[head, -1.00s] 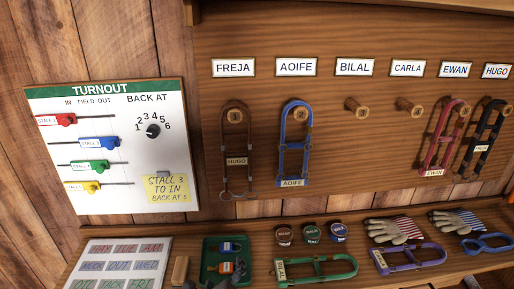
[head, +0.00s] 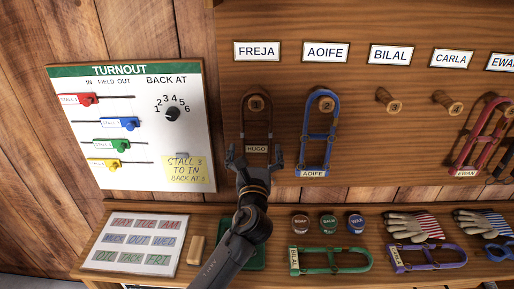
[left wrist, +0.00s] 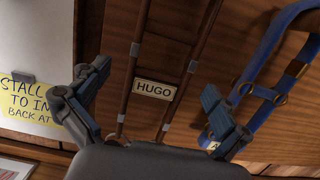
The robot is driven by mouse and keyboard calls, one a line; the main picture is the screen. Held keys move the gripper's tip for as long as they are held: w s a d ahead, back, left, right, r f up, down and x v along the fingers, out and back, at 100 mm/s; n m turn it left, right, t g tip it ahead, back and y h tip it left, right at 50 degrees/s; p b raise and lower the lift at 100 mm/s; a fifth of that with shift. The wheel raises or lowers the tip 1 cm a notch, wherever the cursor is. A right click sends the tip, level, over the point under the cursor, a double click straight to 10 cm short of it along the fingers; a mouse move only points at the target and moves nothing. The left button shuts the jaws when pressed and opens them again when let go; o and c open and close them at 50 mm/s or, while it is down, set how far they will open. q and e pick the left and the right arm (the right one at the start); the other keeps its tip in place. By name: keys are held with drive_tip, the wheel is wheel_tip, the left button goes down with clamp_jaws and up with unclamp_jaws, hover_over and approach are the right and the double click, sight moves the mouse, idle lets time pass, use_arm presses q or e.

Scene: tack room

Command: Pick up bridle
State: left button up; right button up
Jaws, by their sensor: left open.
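A brown bridle (head: 243,122) tagged HUGO hangs on the peg under the FREJA label. My left gripper (head: 253,152) is open and empty in front of its lower part, and the arm rises from below. In the left wrist view the brown bridle's straps (left wrist: 131,65) and HUGO tag run between the spread fingers (left wrist: 155,85). A blue bridle (head: 334,125) tagged AOIFE hangs just right, on the AOIFE peg; it also shows in the left wrist view (left wrist: 265,75). A green bridle (head: 335,268) and a purple bridle (head: 430,268) lie on the shelf. My right gripper is out of view.
The BILAL peg (head: 388,100) and CARLA peg (head: 448,102) are bare. A red bridle (head: 483,135) hangs at the right. The TURNOUT board (head: 140,150) is at the left. Jars, gloves (head: 412,228) and a green tray (head: 258,258) are on the shelf.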

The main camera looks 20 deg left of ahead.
sight(257, 141)
use_arm(q)
drive_tip(key=shift+w+r, duration=0.15)
drive_tip(key=shift+w, duration=0.1)
drive_tip(key=p+x, duration=0.1)
drive_tip(key=x, duration=0.3)
drive_tip(key=shift+w+d+r, duration=0.1)
drive_tip(key=shift+w+r, duration=0.05)
drive_tip(key=shift+w, duration=0.35)
drive_tip(key=shift+s, duration=0.1)
drive_tip(key=shift+c, duration=0.4)
drive_tip(key=shift+r, duration=0.1)
drive_tip(key=c, duration=1.7)
